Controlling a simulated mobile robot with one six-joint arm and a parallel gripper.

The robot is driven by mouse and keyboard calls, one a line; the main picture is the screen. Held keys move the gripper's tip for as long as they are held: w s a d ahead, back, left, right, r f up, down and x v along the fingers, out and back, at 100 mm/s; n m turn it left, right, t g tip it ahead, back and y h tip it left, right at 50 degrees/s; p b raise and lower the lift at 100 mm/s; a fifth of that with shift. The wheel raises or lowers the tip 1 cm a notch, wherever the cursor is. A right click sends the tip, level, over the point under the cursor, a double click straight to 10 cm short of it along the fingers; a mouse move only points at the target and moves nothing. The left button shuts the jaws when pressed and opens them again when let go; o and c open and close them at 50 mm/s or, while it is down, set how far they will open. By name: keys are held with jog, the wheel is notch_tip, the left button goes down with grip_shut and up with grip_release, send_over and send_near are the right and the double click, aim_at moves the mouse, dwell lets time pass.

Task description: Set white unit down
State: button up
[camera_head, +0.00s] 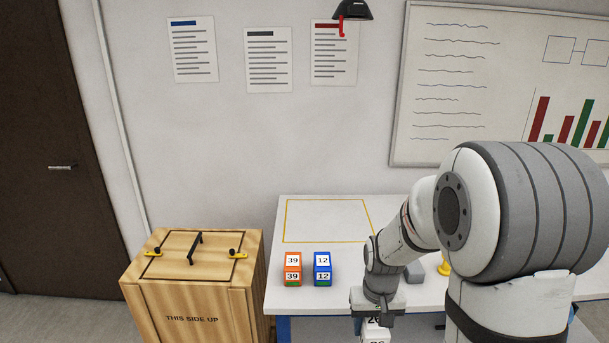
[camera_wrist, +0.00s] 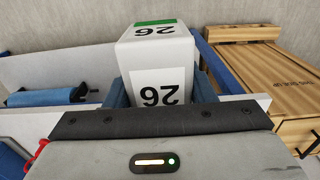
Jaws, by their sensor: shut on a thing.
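My gripper (camera_head: 374,314) is shut on the white unit (camera_head: 374,334), in front of the table's front edge in the head view. The unit's lower part is cut off by the frame. In the wrist view the white unit (camera_wrist: 158,50) stands between my gripper's jaws (camera_wrist: 160,92). It shows the number 26, upside down in that view, on two faces and a green strip at its far end. No support under it can be made out.
The white table (camera_head: 310,325) carries an orange unit marked 39 (camera_head: 292,269) and a blue unit marked 12 (camera_head: 322,269). Behind them a yellow-outlined area (camera_head: 326,203) is empty. A grey block (camera_head: 414,274) and a yellow item (camera_head: 444,265) lie by my arm. A wooden crate (camera_head: 190,320) stands left.

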jog(key=w+f, duration=0.7)
jog(key=f, duration=0.4)
jog(key=shift+w+f, duration=0.2)
jog(key=shift+f, duration=0.15)
